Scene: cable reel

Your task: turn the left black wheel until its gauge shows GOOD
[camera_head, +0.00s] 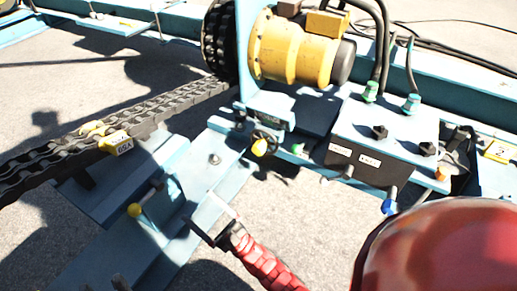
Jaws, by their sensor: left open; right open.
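Two black knob-like wheels stand on the blue control box: the left black wheel (379,132) and the right black wheel (428,148). Two small white plates, a left plate (340,150) and a right plate (368,161), sit on the box's dark front; their lettering is too small to read. A separate black handwheel (265,141) with a yellow knob is further left. Two dark tips at the bottom left edge look like my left gripper (104,285), mostly cut off, apart and empty, far from the wheels. My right gripper is not visible.
A yellow motor (300,50) with cables stands behind the box. A heavy chain (130,120) runs to the left. A large red rounded object (445,250) fills the bottom right.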

